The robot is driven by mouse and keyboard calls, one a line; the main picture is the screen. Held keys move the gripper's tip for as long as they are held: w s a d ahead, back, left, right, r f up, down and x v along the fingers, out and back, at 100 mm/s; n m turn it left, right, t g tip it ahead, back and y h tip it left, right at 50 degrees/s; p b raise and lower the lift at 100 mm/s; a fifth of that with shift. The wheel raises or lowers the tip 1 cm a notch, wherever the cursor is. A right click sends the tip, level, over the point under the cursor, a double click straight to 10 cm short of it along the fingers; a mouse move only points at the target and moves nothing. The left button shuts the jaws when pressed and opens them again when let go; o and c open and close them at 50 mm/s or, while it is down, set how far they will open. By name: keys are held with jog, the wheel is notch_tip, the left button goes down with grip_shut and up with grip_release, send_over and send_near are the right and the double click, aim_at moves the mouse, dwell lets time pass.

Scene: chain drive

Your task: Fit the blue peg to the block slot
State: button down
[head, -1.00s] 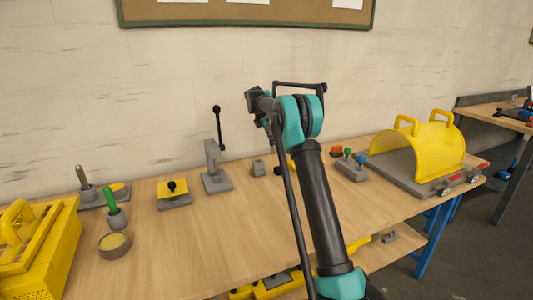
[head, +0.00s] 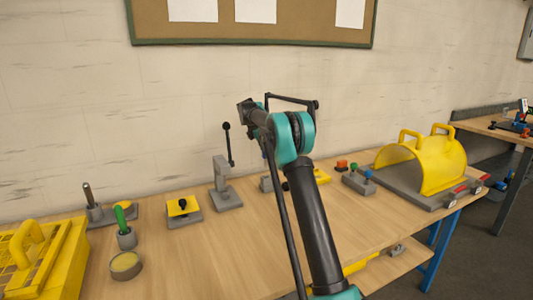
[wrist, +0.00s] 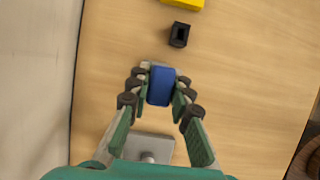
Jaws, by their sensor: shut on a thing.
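The blue peg (wrist: 160,86) is between the fingertips of my gripper (wrist: 161,88), which is shut on it in the wrist view. A small grey block (head: 266,184) stands on the bench in the head view, partly behind my arm. In the wrist view a grey edge (wrist: 145,66) shows just beyond the peg, perhaps this block. The peg covers most of it, so I cannot tell whether the peg is above its slot or in it. My fingers and the peg are hidden in the head view.
A dark hollow block (wrist: 179,34) lies beyond the peg, near a yellow part (wrist: 185,3). A grey lever stand (head: 225,195) is left of the small block. A yellow guard (head: 425,165) is at right, and a yellow basket (head: 40,260) at left.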

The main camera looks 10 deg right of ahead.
send_over(269, 176)
jog(key=a, duration=0.1)
jog(key=shift+s+a+f, duration=0.1)
jog(key=shift+s+f, duration=0.1)
jog(key=shift+f, duration=0.95)
jog(key=shift+s+a+f, duration=0.1)
jog(key=shift+s+f, duration=0.05)
jog(key=shift+f, duration=0.95)
jog(key=shift+f, duration=2.45)
jog(key=c, duration=1.3)
grip_release()
jog(key=v, duration=1.2)
jog(key=shift+s, duration=0.1)
